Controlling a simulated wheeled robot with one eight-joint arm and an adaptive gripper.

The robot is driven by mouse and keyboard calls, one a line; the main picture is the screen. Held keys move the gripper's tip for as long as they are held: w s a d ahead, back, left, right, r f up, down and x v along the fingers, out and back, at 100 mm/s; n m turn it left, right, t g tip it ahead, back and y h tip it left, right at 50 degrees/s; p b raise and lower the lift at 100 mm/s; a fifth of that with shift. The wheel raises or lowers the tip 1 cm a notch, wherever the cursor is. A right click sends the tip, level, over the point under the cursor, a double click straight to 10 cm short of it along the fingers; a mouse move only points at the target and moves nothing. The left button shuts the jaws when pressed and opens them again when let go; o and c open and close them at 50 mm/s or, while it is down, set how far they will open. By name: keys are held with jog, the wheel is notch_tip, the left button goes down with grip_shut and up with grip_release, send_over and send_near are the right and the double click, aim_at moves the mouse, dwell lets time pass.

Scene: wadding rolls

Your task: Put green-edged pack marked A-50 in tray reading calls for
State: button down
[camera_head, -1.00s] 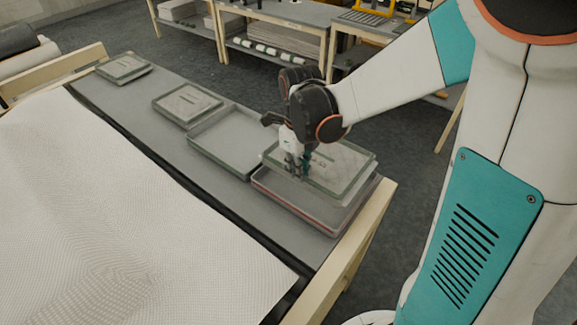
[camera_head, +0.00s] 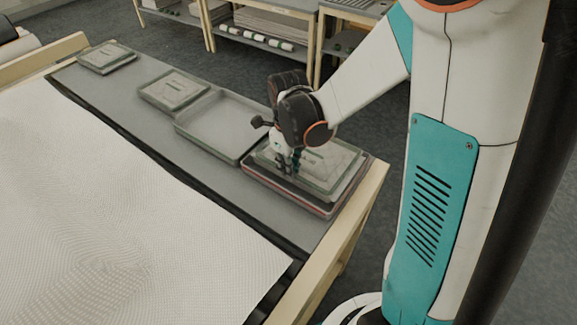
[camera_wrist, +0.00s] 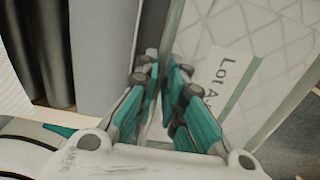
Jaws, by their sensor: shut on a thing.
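A flat grey-green pack with a green edge (camera_head: 335,166) is held by my gripper (camera_head: 292,166) at its near-left edge. In the wrist view the quilted pack (camera_wrist: 265,35) carries a pale label with a green stripe reading "Lot A"; the rest of its text is cut off or hidden. My gripper also shows in the wrist view (camera_wrist: 165,75), its teal fingers shut on the pack's edge. The pack lies over a reddish-rimmed tray (camera_head: 275,190) at the right end of the grey bench. I cannot tell whether it touches the tray's floor.
An empty grey tray (camera_head: 213,125) stands just left of the reddish one. Farther left are a tray with a pack (camera_head: 175,90) and another (camera_head: 107,57). A large white quilted sheet (camera_head: 120,210) fills the near left. A wooden rail (camera_head: 335,245) borders the bench's right end.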

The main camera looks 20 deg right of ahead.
jog(key=shift+f+b, duration=0.3)
jog(key=shift+f, duration=0.1)
jog(key=c, duration=1.7)
grip_release()
jog(key=shift+r, duration=0.2)
notch_tip(320, 180, up, 13)
jog(key=p, duration=0.4)
jog(key=s+r+n+t, duration=0.2)
jog(key=s+n, duration=0.2)
jog(key=n, duration=0.5)
jog(key=s+r+n+t, duration=0.2)
jog(key=s+n, duration=0.3)
jog(key=n, duration=0.5)
jog(key=s+r+n+t, duration=0.3)
jog(key=s+r+n, duration=0.1)
jog(key=n, duration=0.6)
jog(key=shift+s, duration=0.2)
